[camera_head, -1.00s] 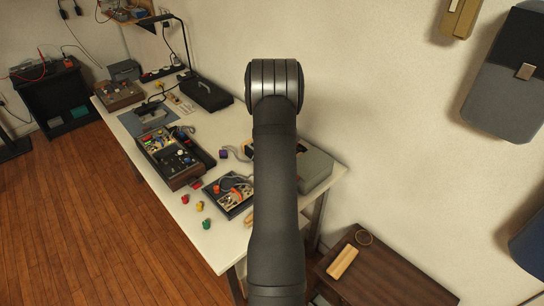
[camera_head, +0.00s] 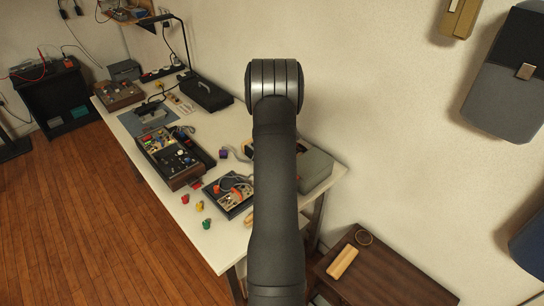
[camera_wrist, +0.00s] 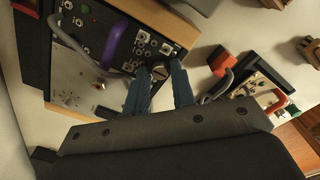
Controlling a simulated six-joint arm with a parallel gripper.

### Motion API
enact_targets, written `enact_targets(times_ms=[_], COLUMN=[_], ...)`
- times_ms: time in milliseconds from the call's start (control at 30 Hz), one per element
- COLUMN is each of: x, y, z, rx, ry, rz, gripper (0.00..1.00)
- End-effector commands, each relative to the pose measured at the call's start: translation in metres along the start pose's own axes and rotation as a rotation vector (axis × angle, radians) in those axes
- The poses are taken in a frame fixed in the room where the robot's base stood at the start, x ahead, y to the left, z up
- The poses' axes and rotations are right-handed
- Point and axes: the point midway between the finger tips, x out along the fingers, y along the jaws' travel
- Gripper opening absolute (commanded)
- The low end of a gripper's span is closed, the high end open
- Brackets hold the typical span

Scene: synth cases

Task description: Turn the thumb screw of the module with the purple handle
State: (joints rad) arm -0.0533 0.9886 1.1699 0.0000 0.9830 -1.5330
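In the wrist view, the module with the purple handle (camera_wrist: 116,38) has a dark panel with several sockets and small knobs. A round metallic thumb screw (camera_wrist: 159,72) shows near its lower edge. My gripper (camera_wrist: 160,70) has its two blue-grey fingers apart, with the thumb screw between their tips. The fingers look open around it; whether either touches it I cannot tell. In the head view my own arm covers the gripper and this module.
In the wrist view, a pale-panelled module (camera_wrist: 78,85) lies left of the fingers. An orange-red block (camera_wrist: 222,62) and a grey cable are to the right. In the head view, an open case (camera_head: 172,160) and several coloured pieces rest on the white table (camera_head: 215,250).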

Motion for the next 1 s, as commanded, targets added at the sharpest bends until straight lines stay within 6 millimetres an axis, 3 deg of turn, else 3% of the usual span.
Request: enact_targets(times_ms=[67, 467, 667, 1000], x=[0.0, -0.009, -0.047, -0.13], y=[0.0, 0.001, 0.001, 0.001], z=[0.0, 0.0, 0.0, 0.0], rx=[0.0, 0.001, 0.001, 0.0], ry=[0.0, 0.0, 0.0, 0.0], rz=[0.0, 0.002, 0.005, 0.004], gripper=[0.39, 0.39, 0.39, 0.39])
